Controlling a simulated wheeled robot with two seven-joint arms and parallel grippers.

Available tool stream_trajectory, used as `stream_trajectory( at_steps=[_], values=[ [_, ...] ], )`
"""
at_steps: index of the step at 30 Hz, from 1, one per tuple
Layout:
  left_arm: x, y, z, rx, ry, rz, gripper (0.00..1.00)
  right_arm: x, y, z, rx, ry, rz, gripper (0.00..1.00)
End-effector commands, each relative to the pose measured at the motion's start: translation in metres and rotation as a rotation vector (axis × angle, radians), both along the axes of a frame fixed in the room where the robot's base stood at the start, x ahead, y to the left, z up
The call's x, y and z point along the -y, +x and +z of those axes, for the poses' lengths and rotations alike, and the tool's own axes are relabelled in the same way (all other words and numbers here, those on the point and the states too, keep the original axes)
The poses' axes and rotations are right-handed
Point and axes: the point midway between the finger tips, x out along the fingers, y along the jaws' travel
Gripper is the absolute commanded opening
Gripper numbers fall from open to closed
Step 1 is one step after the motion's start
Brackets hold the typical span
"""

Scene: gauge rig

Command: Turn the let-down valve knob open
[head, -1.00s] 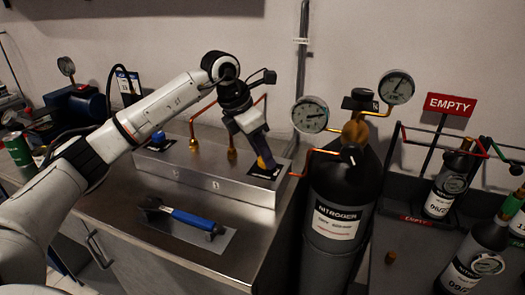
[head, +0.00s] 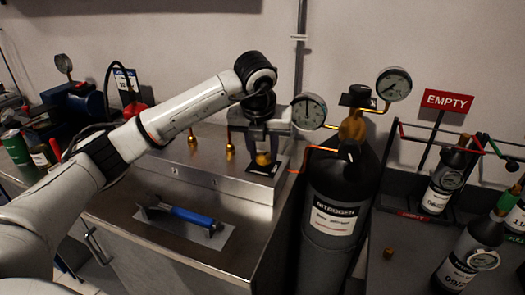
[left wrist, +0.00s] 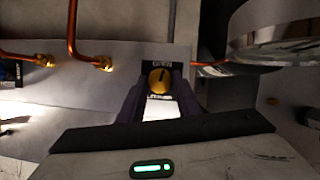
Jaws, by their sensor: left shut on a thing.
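The yellow let-down valve knob (head: 263,158) sits on a dark plate (head: 256,171) at the right end of the metal box (head: 232,183). My left gripper (head: 262,156) is upright over it, shut on the knob. In the left wrist view the round knob (left wrist: 159,80) shows between the two fingers, with a dark mark pointing up on its face. Lettering on the dark plate above it is too small to read. My right gripper is not in view.
The nitrogen cylinder (head: 334,215) with its two gauges (head: 308,111) (head: 394,84) stands close to the right of the box. Copper pipes rise from the box. A blue-handled tool (head: 185,214) lies in front. Small bottles and a red EMPTY sign (head: 447,100) are at the right.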

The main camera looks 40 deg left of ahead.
Motion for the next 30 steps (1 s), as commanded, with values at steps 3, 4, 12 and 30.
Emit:
stream_trajectory(
  at_steps=[3,4,12,30],
  values=[
    [0.0012,0.0013,0.0013,0.003,-0.001,0.085,0.09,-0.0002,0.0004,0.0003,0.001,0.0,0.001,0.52],
    [0.0015,0.0015,0.0013,0.003,-0.001,0.105,0.09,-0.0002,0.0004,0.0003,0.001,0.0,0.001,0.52],
    [0.0017,0.0017,0.0011,0.003,-0.001,0.233,0.09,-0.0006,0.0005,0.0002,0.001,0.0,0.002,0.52],
    [0.0014,0.002,0.0014,0.004,-0.003,0.281,0.09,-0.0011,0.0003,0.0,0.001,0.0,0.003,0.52]
  ],
)
